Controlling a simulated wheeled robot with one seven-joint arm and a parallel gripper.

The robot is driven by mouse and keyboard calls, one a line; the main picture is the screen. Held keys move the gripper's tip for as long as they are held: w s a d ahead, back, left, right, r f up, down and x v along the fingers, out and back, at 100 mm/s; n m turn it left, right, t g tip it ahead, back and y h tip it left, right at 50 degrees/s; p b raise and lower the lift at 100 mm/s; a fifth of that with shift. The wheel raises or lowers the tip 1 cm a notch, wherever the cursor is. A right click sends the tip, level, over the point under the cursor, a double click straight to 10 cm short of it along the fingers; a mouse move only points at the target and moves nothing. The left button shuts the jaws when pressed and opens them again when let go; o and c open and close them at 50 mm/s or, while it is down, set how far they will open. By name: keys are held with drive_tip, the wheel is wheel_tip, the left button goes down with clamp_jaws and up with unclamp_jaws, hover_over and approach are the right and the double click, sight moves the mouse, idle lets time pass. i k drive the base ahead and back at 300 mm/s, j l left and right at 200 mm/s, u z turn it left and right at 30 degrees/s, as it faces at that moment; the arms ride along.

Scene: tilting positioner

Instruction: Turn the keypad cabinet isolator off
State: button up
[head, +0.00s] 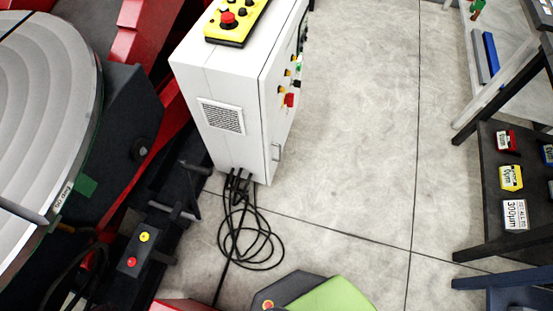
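A white control cabinet (240,80) stands on the floor at the top centre, with a vent grille on the side towards me. My gripper is not in view.
A yellow pendant (245,17) with a red button lies on the cabinet. Black cables (252,245) coil on the floor below it. The positioner's round table (45,105) fills the left. A dark rack (500,230) stands at right. Floor right of the cabinet is clear.

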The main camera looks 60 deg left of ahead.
sight(289, 98)
drive_tip(key=u, duration=4.2)
drive_tip(key=k+z, duration=0.15)
drive_tip(key=z, duration=0.3)
drive_tip(key=k+l+z, duration=0.1)
drive_tip(key=z, duration=0.3)
drive_tip(key=k+l+z, duration=0.1)
drive_tip(key=z, duration=0.35)
drive_tip(key=k+l+z, duration=0.1)
drive_tip(key=l+z, duration=0.15)
drive_tip(key=z, duration=0.15)
